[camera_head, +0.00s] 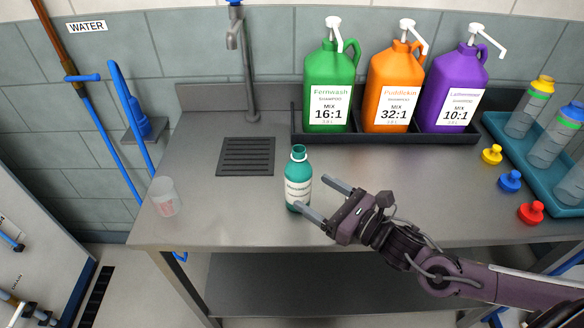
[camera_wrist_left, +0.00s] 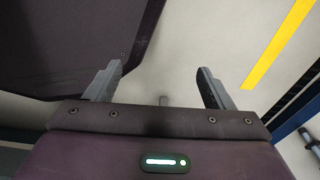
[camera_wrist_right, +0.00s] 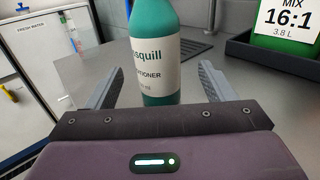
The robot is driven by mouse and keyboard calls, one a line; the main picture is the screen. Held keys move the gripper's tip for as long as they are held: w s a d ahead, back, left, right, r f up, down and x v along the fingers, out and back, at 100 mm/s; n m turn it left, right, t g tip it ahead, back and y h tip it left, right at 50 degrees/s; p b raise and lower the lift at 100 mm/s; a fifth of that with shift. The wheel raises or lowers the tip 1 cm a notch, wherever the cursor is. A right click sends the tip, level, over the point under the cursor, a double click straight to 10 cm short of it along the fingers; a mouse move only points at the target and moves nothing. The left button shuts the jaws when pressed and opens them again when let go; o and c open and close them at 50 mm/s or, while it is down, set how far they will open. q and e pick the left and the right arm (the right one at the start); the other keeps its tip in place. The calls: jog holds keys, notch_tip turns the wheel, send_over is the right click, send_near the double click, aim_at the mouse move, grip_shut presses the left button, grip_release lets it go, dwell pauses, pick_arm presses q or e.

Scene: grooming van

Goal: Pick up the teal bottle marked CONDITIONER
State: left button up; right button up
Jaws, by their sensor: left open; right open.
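The teal bottle (camera_head: 298,180) stands upright and uncapped on the steel counter, near its front edge. It has a white label; in the right wrist view the bottle (camera_wrist_right: 155,55) shows the letters "squill" and "TIONER". My right gripper (camera_head: 314,193) comes in from the right, open, with its fingertips at the bottle. In the right wrist view the bottle stands between and just beyond the open fingers; contact cannot be told. My left gripper (camera_wrist_left: 160,85) is open and empty above the floor, and is not in the head view.
A clear cup (camera_head: 164,197) stands left of the bottle. Green (camera_head: 330,85), orange (camera_head: 393,85) and purple (camera_head: 452,85) jugs stand in a dark tray behind. Yellow (camera_head: 492,154), blue (camera_head: 510,181) and red (camera_head: 531,213) caps lie right. A drain grate (camera_head: 246,156) is behind left.

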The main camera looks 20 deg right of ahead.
aim_at(308, 189)
jog(key=x, duration=0.1)
jog(key=p+x, duration=0.1)
jog(key=x, duration=0.1)
jog(key=shift+a+r, duration=0.25)
jog(key=shift+r, duration=0.1)
jog(key=p+x, duration=0.1)
jog(key=x, duration=0.3)
jog(key=shift+f, duration=0.15)
jog(key=c, duration=0.8)
pick_arm(q)
jog(key=s+r, duration=0.1)
jog(key=s, duration=0.1)
jog(key=shift+s+r, duration=0.3)
jog(key=shift+r, duration=0.1)
pick_arm(e)
jog(key=c, duration=0.4)
jog(key=shift+o, duration=0.2)
